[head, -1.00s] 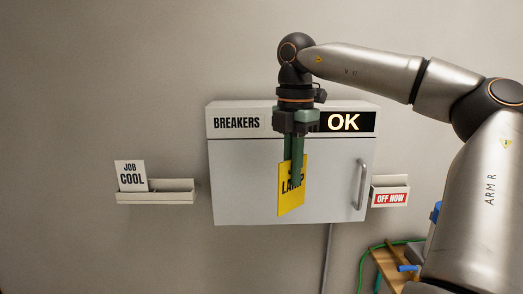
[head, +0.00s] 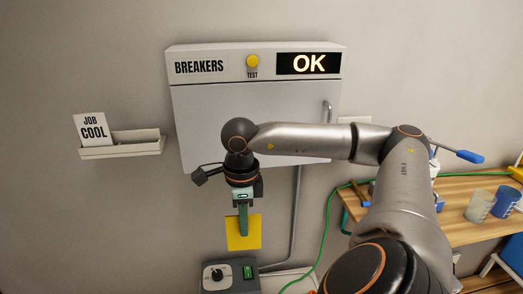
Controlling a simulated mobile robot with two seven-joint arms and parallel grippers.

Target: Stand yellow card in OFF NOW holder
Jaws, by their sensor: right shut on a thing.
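The yellow card (head: 233,240) hangs below my right gripper (head: 243,222), which is shut on its upper part. The card is upright, in front of the wall below the breaker cabinet (head: 205,110), and its lettering does not show. The OFF NOW holder is mostly hidden behind my right arm, right of the cabinet; a pale edge (head: 354,119) there looks like its top, and its label is not visible. The card is well left of and below that spot. My left gripper is not in view.
A left wall holder (head: 125,150) bears a white JOB COOL card (head: 91,127). A grey box with a knob (head: 215,276) stands below the yellow card. A wooden bench (head: 465,232) with cups (head: 480,207) is at right. A green cable (head: 322,240) and a grey conduit (head: 296,205) run nearby.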

